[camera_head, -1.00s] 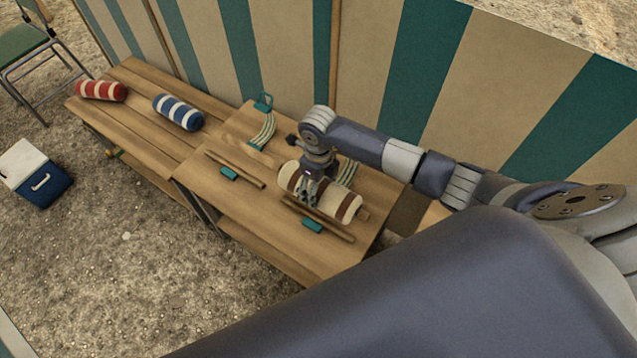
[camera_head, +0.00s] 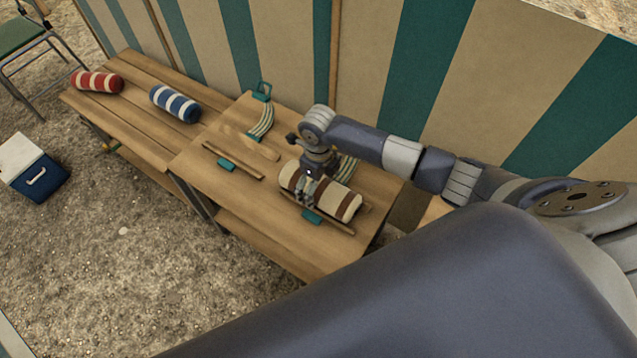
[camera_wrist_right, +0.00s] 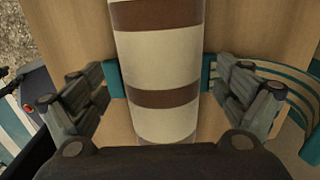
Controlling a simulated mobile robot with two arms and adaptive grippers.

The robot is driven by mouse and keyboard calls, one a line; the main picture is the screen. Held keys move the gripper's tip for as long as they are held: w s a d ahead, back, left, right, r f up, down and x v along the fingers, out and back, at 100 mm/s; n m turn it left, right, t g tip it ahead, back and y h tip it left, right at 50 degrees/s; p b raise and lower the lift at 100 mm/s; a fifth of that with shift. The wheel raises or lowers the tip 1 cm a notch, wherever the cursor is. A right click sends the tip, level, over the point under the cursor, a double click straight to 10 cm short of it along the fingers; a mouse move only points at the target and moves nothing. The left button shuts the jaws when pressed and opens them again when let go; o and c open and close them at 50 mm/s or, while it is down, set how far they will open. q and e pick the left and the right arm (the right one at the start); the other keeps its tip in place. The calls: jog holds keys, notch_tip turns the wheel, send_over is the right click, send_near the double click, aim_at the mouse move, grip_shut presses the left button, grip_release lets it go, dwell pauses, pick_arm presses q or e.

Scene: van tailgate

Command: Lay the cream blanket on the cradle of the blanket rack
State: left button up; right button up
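The cream blanket (camera_head: 343,205), a roll with brown bands, is in my right gripper (camera_head: 308,195) over the right part of the wooden table. The fingers straddle the roll in the right wrist view, where the blanket (camera_wrist_right: 160,60) runs between them; finger contact is hard to see. My left gripper is not in view.
A blue-and-white roll (camera_head: 175,103) and a red-and-white roll (camera_head: 97,82) lie on the left bench. A striped wall (camera_head: 430,80) stands behind the table. A cooler (camera_head: 35,170) and a chair (camera_head: 25,45) stand on the ground at left.

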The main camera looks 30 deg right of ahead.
notch_tip(320, 180, up, 12)
dwell(0.7)
